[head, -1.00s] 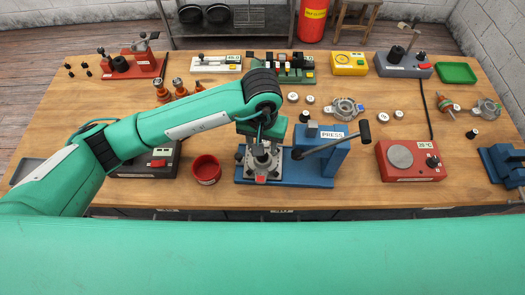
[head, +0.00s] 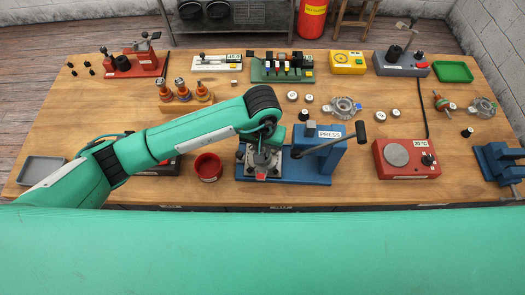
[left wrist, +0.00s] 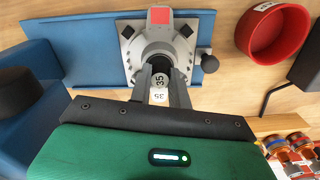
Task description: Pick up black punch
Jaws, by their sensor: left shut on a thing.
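My left gripper (left wrist: 161,88) is over the blue arbor press (head: 325,160), above its base plate. It is shut on a small dark piece (left wrist: 158,70) with a white face marked 35. This may be the black punch, but the fingers hide much of it. Its tip is over the grey metal housing (left wrist: 135,50) on the press base, and I cannot tell whether they touch. In the head view the arm hides most of the gripper. My right gripper is not in view.
A red bowl (head: 208,168) stands just left of the press. A red hot plate (head: 407,159) is to its right. The press lever (head: 362,133) sticks out to the right. Orange-based parts (head: 183,95) stand behind the arm. Bare wood lies in between.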

